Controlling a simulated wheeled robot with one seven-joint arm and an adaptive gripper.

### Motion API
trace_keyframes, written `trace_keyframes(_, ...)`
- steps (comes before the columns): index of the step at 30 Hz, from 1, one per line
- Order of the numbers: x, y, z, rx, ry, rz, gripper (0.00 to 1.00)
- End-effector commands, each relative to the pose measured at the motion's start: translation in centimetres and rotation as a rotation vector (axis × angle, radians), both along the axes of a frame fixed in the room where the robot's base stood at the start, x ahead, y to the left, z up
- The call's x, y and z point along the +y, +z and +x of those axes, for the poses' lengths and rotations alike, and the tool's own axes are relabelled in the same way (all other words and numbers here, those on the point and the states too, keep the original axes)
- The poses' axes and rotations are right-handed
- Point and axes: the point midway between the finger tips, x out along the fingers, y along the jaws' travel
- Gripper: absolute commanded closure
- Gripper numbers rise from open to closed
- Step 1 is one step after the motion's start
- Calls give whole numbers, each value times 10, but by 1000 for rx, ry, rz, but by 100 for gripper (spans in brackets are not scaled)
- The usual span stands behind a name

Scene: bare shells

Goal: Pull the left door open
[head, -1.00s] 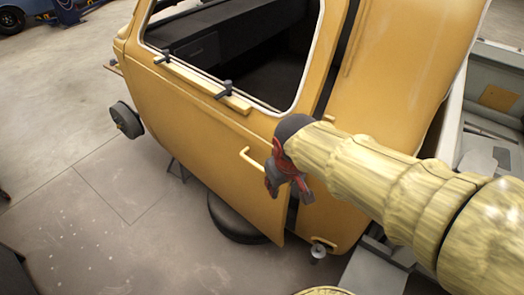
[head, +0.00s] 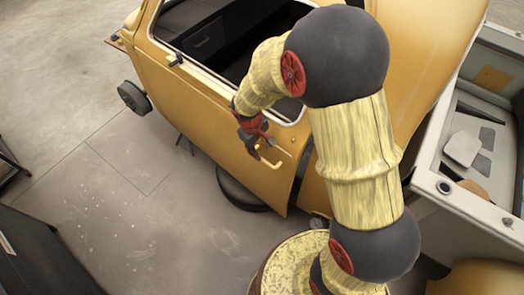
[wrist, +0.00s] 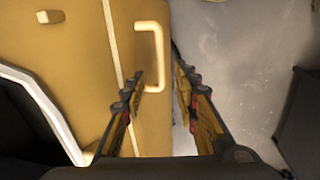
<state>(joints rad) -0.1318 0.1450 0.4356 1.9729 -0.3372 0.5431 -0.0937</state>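The yellow vehicle's door (head: 200,108) has a large window opening and a pale bar handle (head: 272,157) low near its right edge. A narrow dark gap shows along that edge. My gripper (head: 262,146) is at the handle in the head view. In the wrist view, the handle (wrist: 160,50) is a bracket-shaped bar just ahead of my fingertips (wrist: 159,78). The two fingers are apart with nothing held between them. The handle lies roughly in line with the space between them. I cannot tell whether a finger touches it. My arm hides part of the window and the door's rear edge.
The yellow body continues right of the door. A pale open shell (head: 455,185) stands at the right. A dark cabinet (head: 35,255) is at the lower left. The grey floor (head: 130,215) left of the door is mostly clear. A black wheel (head: 240,192) lies under the vehicle.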

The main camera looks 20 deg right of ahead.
Motion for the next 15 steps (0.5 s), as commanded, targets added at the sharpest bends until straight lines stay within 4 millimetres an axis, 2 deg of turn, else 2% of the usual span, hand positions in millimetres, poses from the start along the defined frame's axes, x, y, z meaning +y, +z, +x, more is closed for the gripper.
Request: trace_keyframes(15,-11,-66,5,4,2,-1,70)
